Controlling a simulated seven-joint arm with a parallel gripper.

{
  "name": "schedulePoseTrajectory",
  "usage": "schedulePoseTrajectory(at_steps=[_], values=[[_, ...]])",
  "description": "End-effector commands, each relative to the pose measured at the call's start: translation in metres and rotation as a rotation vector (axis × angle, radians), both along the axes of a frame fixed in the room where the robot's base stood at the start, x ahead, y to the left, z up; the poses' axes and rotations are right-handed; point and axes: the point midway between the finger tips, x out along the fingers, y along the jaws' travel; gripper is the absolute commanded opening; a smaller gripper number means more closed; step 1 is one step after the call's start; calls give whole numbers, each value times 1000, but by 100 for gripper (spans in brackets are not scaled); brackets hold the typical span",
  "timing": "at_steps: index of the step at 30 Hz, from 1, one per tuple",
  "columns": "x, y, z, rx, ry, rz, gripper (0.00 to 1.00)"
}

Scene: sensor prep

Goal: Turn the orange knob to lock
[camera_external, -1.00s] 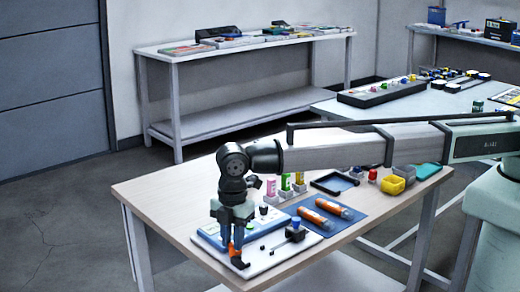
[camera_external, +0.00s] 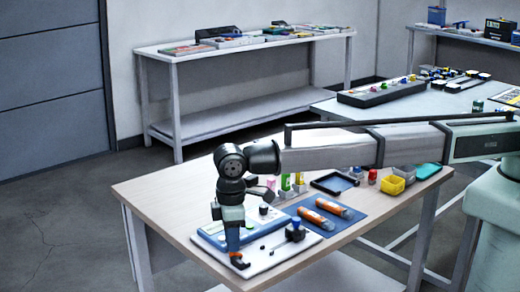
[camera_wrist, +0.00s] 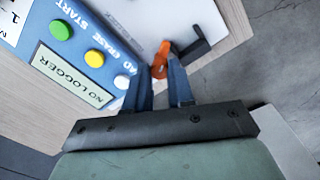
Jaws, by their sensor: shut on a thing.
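The orange knob (camera_wrist: 160,61) shows in the wrist view between the tips of my gripper (camera_wrist: 165,75). My gripper is shut on it, with one blue finger on each side. A black bracket-like part (camera_wrist: 192,45) sits beside the knob on the white plate (camera_wrist: 150,22). In the external view my gripper (camera_external: 234,250) points down at the plate's front left corner. The black part (camera_external: 240,262) shows just below the fingertips. The knob is mostly hidden by the fingers there. I cannot tell whether the knob is at its lock position.
A blue panel (camera_wrist: 80,42) with green, yellow and white buttons and a "NO LOGGER" display lies beside the plate. Two orange-labelled tubes (camera_external: 325,212) lie on a blue mat. The table edge is close to the gripper.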

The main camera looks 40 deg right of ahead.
Motion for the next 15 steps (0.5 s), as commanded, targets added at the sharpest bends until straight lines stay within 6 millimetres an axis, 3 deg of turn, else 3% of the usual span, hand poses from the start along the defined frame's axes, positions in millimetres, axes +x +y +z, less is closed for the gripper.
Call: schedulePoseTrajectory(at_steps=[15], values=[[0,0,0,0,0,-412,0]])
